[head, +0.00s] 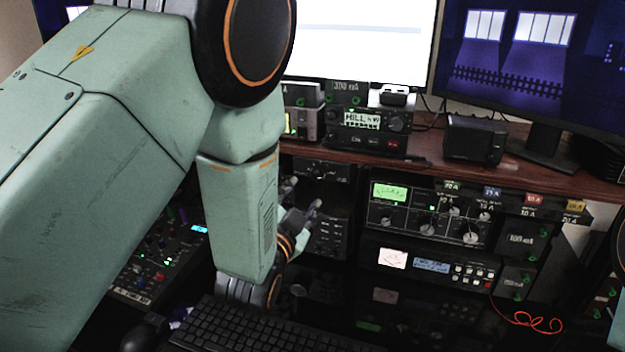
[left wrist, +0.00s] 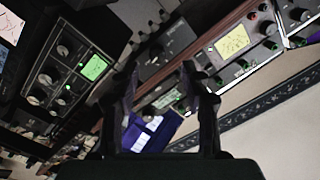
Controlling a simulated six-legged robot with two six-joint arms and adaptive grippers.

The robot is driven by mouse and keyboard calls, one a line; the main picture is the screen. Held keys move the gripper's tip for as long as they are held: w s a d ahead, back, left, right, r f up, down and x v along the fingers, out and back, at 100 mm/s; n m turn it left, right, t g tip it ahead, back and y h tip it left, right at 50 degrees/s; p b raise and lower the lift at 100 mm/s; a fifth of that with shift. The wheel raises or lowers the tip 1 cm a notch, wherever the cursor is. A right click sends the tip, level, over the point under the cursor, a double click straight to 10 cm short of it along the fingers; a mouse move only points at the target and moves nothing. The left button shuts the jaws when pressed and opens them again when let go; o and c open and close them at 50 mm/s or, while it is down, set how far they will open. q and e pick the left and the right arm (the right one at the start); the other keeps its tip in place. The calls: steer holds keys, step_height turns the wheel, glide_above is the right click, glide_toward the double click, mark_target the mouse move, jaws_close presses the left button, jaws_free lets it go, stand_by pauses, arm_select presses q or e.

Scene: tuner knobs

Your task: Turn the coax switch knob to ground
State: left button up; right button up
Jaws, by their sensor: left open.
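A tuner panel (head: 428,215) with a lit green meter and several round knobs sits on the rack shelf right of centre in the head view. I cannot read its labels, so I cannot tell which knob is the coax switch. My left gripper (head: 302,215) is open and empty, left of the tuner and apart from it, in front of a dark rack unit. Its two fingers (left wrist: 165,100) stand apart in the left wrist view, with nothing between them touching. A panel with a green meter (left wrist: 95,67) and knobs shows tilted at the left there.
A radio (head: 362,130) and a speaker (head: 475,139) stand on the wooden shelf above, below two monitors. A keyboard (head: 260,325) and a mixer (head: 160,255) lie in front. Open space lies before the tuner.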

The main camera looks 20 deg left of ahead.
mark_target(317, 178)
arm_select(q)
steer(key=w, duration=0.1)
steer(key=w+d, duration=0.1)
steer(key=w, duration=0.1)
steer(key=shift+d+r, duration=0.35)
steer(key=w, duration=0.1)
steer(key=w+a, duration=0.1)
steer(key=w, duration=0.1)
steer(key=shift+w+a+f, duration=0.1)
steer(key=shift+a+f, duration=0.15)
steer(key=shift+f, duration=0.05)
steer(key=shift+w, duration=0.25)
steer(key=shift+s+d+r, duration=0.1)
steer(key=shift+d+r, duration=0.15)
steer(key=shift+d, duration=0.3)
steer(key=shift+w+a+f, duration=0.2)
steer(key=shift+a, duration=0.25)
steer(key=c, duration=0.3)
steer(key=shift+d+r, duration=0.1)
steer(key=shift+d, duration=0.25)
steer(key=c, duration=0.5)
steer(key=shift+a, duration=0.15)
jaws_close()
